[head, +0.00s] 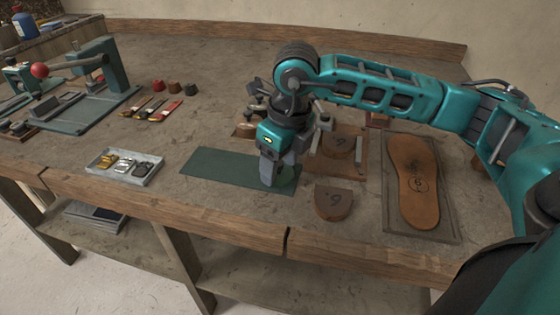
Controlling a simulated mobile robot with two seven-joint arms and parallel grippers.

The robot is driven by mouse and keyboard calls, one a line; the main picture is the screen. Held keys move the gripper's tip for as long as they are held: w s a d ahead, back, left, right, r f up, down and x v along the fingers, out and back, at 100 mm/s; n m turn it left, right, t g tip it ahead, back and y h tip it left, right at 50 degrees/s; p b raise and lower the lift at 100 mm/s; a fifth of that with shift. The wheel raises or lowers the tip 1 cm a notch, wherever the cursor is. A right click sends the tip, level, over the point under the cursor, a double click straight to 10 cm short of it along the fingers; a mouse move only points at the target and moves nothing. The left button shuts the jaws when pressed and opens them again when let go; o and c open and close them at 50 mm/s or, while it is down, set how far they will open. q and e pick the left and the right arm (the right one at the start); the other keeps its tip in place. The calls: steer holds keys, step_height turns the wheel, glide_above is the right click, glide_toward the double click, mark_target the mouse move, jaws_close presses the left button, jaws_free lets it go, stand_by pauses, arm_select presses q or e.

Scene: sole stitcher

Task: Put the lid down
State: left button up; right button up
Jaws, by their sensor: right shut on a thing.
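My right gripper (268,182) points down over the right end of a dark green mat (225,168). It is shut on a green, rounded piece (287,180) that looks like the lid. The lid is mostly hidden by the fingers. It is low over the mat, and I cannot tell whether it touches. My left gripper is not in view.
A leather sole (414,175) lies on a dark board at right. A loose heel piece (334,202) lies near the front edge. A metal tray (124,167) with small parts, several brushes (155,108) and a green press (85,90) are at left.

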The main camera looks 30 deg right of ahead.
mark_target(287, 177)
steer(key=shift+f, duration=0.2)
steer(key=o, duration=1)
steer(key=shift+r, duration=0.1)
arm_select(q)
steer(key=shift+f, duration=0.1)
arm_select(e)
steer(key=shift+r, duration=0.1)
steer(key=shift+r, duration=0.25)
arm_select(q)
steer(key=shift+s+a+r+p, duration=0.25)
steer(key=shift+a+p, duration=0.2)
steer(key=shift+p, duration=0.3)
arm_select(e)
steer(key=r, duration=0.3)
steer(key=s+r, duration=0.1)
steer(key=r, duration=0.7)
steer(key=shift+s+d+r, duration=0.25)
steer(key=shift+s, duration=0.1)
